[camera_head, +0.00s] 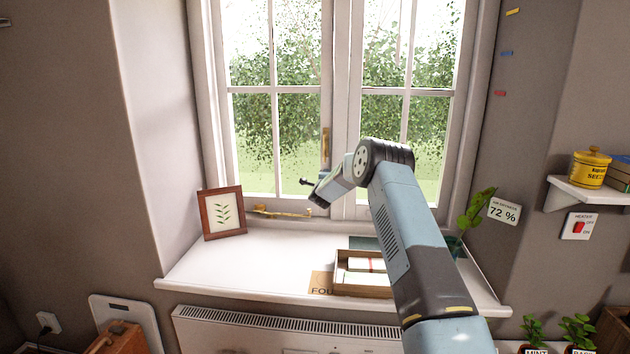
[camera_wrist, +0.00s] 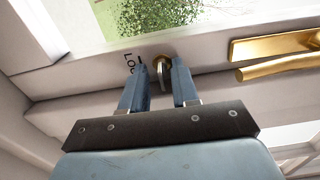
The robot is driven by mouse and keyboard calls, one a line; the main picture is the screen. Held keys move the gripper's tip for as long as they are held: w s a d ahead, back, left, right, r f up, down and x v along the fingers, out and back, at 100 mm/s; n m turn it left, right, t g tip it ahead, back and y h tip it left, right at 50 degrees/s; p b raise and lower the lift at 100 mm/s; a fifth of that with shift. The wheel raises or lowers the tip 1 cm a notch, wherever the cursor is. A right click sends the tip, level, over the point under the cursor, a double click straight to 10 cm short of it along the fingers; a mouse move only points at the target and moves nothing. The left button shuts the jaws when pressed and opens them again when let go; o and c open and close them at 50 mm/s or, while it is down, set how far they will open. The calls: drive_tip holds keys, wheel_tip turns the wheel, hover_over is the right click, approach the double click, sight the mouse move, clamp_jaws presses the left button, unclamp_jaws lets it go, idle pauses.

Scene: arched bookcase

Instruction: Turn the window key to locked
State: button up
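In the wrist view a small brass key (camera_wrist: 163,74) sits on the white window frame, between the two blue fingers of my gripper (camera_wrist: 160,75). A gap shows on each side of the key, so the gripper is open around it. Dark lettering, partly hidden by the left finger and starting "Lo" (camera_wrist: 131,61), is printed on the frame beside the key. In the head view my gripper (camera_head: 309,186) is at the centre of the window, below the brass window handle (camera_head: 325,146). The key cannot be made out there.
The handle also shows at the right in the wrist view (camera_wrist: 275,56). A brass window stay (camera_head: 280,212) lies along the lower frame. A framed leaf picture (camera_head: 222,212) and an open box (camera_head: 363,277) stand on the sill (camera_head: 250,265). The sill between them is largely clear.

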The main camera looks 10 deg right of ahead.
drive_tip(key=v, duration=1.3)
drive_tip(key=shift+s, duration=0.35)
drive_tip(key=shift+a, duration=0.15)
drive_tip(key=s+a+r+n+g+y, duration=0.25)
drive_tip(key=s+r+n, duration=0.45)
drive_tip(key=s+r, duration=0.4)
drive_tip(key=s+a+r+n+g+y, duration=0.2)
drive_tip(key=s+a+r+n+y, duration=0.3)
drive_tip(key=s+r, duration=0.6)
drive_tip(key=s+d+n+g, duration=0.1)
drive_tip(key=s+n+g, duration=0.1)
drive_tip(key=s, duration=1.2)
drive_tip(key=s+d+f+n+g+h, duration=0.1)
drive_tip(key=s+n, duration=0.3)
drive_tip(key=s, duration=1.1)
drive_tip(key=s+d+f+n+g+h, duration=0.1)
drive_tip(key=s+d+n+g, duration=0.2)
drive_tip(key=s, duration=1.2)
drive_tip(key=shift+s+d+n+g, duration=0.15)
drive_tip(key=shift+d+n+g, duration=0.1)
drive_tip(key=shift+n+g, duration=0.25)
